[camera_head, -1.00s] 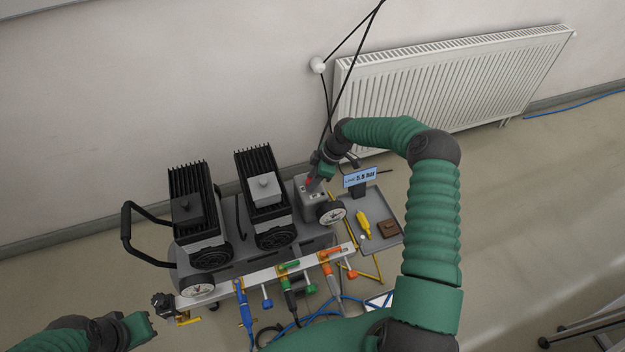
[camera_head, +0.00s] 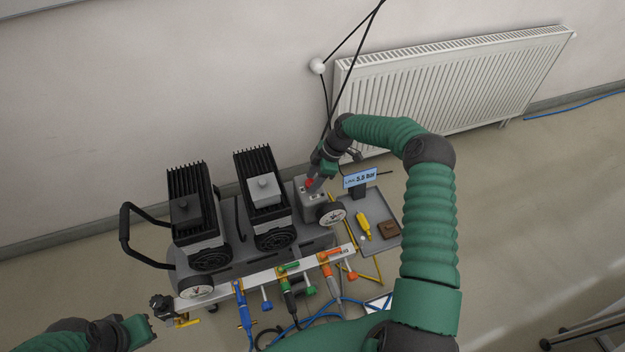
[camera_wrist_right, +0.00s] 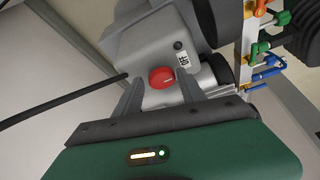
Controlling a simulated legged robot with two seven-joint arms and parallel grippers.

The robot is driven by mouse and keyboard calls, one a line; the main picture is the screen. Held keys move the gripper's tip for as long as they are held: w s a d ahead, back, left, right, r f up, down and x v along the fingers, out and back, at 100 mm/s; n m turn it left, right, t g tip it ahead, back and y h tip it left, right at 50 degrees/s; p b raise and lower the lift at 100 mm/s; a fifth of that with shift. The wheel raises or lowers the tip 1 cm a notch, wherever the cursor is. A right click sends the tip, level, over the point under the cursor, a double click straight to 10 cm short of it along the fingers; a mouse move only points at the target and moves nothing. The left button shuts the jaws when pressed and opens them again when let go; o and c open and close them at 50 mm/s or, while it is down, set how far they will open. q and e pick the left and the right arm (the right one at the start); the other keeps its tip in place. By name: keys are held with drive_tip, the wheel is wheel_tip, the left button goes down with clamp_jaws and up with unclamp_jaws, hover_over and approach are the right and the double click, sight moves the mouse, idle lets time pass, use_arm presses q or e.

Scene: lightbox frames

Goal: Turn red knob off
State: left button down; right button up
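The red knob (camera_wrist_right: 162,77) is round and sits on a grey box (camera_wrist_right: 150,40) on the compressor. In the head view the red knob (camera_head: 309,183) is partly hidden by my right gripper (camera_head: 316,178). In the right wrist view my right gripper (camera_wrist_right: 158,92) is open, with one finger on each side of the knob. A small gap shows by the left finger; I cannot tell if the right finger touches. A white label (camera_wrist_right: 183,60) lies beside the knob. My left gripper (camera_head: 146,327) is at the lower left, away from the knob; its fingers are not clear.
Two black finned motors (camera_head: 192,205) stand left of the knob. A pressure gauge (camera_head: 331,213) and a small display (camera_head: 360,178) are close by on the right. A tray (camera_head: 392,215) holds a yellow tool. Coloured valves and hoses (camera_head: 244,315) line the front. A radiator (camera_head: 450,80) stands behind.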

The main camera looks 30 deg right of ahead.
drive_tip(key=shift+o, duration=0.6)
drive_tip(key=p+v, duration=0.3)
drive_tip(key=v, duration=1.3)
drive_tip(key=shift+d+r, duration=0.2)
drive_tip(key=shift+d, duration=0.05)
drive_tip(key=shift+s, duration=0.15)
